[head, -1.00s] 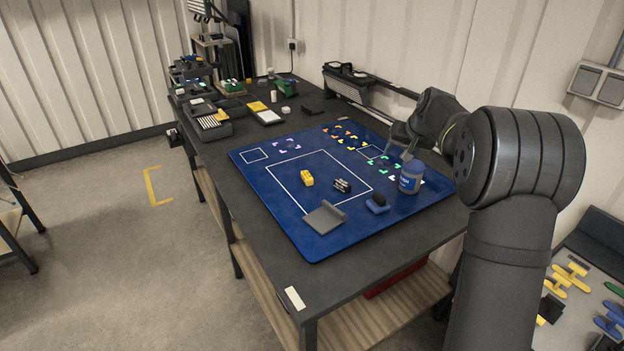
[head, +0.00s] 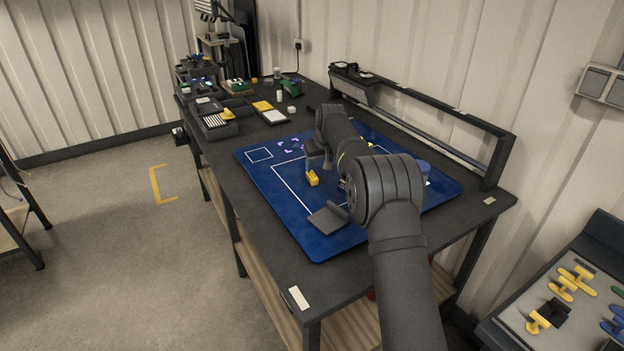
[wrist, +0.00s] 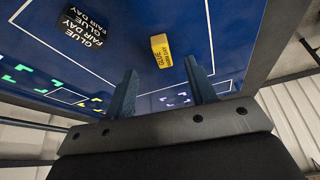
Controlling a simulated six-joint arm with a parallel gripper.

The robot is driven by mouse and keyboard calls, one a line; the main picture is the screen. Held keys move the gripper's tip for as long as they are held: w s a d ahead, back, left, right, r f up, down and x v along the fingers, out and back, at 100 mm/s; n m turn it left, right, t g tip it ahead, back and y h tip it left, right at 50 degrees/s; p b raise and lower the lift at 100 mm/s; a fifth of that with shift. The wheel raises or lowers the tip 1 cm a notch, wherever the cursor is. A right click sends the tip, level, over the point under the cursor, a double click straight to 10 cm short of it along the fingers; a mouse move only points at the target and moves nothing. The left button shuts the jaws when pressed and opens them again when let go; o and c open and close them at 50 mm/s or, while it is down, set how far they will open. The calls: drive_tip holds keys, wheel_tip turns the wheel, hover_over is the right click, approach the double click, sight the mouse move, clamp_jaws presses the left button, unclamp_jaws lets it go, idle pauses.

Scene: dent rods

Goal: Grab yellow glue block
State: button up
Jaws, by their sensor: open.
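The yellow glue block (head: 312,178) lies on the blue mat (head: 275,185), inside the white outlined square. In the wrist view the yellow glue block (wrist: 160,50) shows printed lettering and sits beyond my fingers, between their lines. My gripper (wrist: 160,78) is open and empty, with a finger on each side of the view and the block apart from both. In the head view my gripper (head: 310,160) is close above the block, partly hidden by my own arm. A black glue block (wrist: 83,28) with white lettering lies on the mat at the upper left of the wrist view.
A grey angled plate (head: 328,217) lies at the mat's front. Trays and small items (head: 215,120) fill the table's far left.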

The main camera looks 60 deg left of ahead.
sight(315, 179)
drive_tip(key=shift+x, duration=4.05)
drive_tip(key=shift+a+r, duration=0.1)
drive_tip(key=shift+a, duration=0.1)
drive_tip(key=shift+c, duration=0.4)
drive_tip(key=c, duration=1)
